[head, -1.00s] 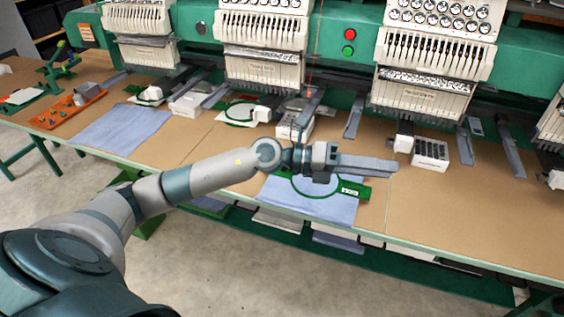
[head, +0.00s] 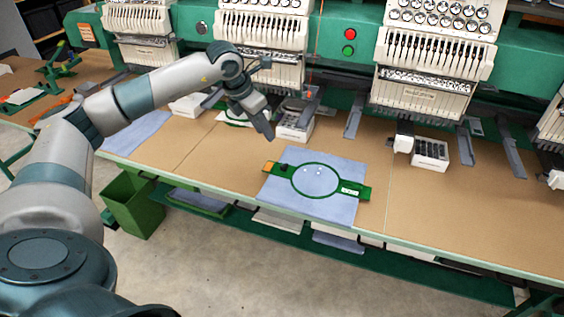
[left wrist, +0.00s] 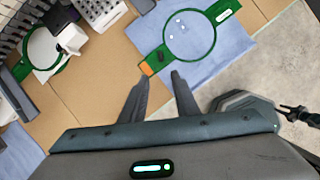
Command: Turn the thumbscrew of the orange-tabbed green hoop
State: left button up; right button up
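The green hoop (head: 293,182) lies flat on a blue cloth (head: 335,213) near the table's front edge. Its orange tab (head: 268,167) is at its left end, with the dark thumbscrew (head: 284,167) just right of it. In the left wrist view the hoop (left wrist: 168,51), orange tab (left wrist: 146,68) and dark thumbscrew (left wrist: 161,57) lie just beyond the fingertips. My left gripper (head: 268,133) points down above the table, behind and left of the tab, apart from it. Its two fingers (left wrist: 158,78) are spread with nothing between them. My right gripper is in neither view.
A white box (head: 295,125) stands behind the hoop, and a white tray with dark slots (head: 431,153) stands to the right. The embroidery machine heads (head: 425,100) overhang the back. Bare table (head: 450,205) lies right of the cloth. A green bin (head: 133,205) stands on the floor.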

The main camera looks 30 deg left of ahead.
aim_at(284, 165)
pick_arm(q)
jog(key=p+x, duration=0.5)
jog(key=x, duration=1)
jog(key=shift+w+d+f, duration=0.2)
jog(key=shift+d+f, duration=0.05)
jog(key=shift+f, duration=0.1)
jog(key=shift+x, duration=0.8)
grip_shut()
